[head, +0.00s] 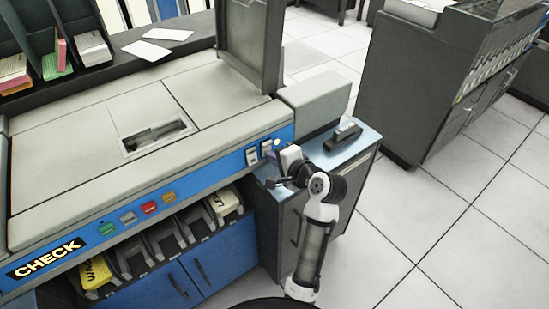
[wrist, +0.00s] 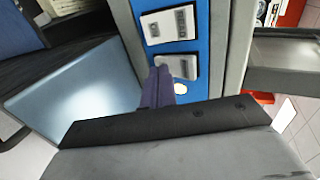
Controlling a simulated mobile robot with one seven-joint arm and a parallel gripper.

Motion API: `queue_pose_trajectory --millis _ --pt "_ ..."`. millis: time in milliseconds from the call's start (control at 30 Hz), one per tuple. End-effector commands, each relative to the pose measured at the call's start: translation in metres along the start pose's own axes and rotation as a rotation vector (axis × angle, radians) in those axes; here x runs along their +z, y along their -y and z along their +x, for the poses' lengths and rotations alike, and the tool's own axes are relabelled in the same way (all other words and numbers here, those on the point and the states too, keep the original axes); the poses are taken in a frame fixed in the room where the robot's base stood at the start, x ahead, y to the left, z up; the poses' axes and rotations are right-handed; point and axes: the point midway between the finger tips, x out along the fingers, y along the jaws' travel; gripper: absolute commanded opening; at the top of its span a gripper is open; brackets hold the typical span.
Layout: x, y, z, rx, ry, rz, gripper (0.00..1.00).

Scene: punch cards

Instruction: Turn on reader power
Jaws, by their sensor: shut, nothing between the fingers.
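The card reader (head: 205,95) is a grey-topped machine with a blue front panel. Two pale rocker switches (head: 259,152) sit at the panel's right end, with a small round bright yellowish lamp (head: 277,143) to their right. In the wrist view the upper switch (wrist: 168,25) and lower switch (wrist: 177,66) show on the blue strip, with the lamp (wrist: 180,88) below them. My gripper (wrist: 161,74) is shut and empty. Its dark purple fingers point at the panel, with their tips at the lower switch's edge and overlapping it in view. I cannot tell whether they touch.
A low blue-grey side cabinet (head: 352,143) with a small dark device (head: 343,134) stands right of the reader, close to my arm. Coloured buttons and card stackers line the front. A sign reads CHECK (head: 45,258). Open tiled floor (head: 445,225) lies to the right.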

Motion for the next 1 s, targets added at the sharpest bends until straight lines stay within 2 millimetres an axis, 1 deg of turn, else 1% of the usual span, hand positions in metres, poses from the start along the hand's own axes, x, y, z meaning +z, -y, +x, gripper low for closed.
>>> queue_pose_trajectory --millis 433,767,1000 --pt "0.001 0.018 -0.006 -0.006 0.001 -0.003 0.00" --pt "0.001 0.016 -0.005 -0.003 0.002 -0.002 0.00" --pt "0.000 0.018 -0.005 -0.002 0.002 -0.001 0.00"
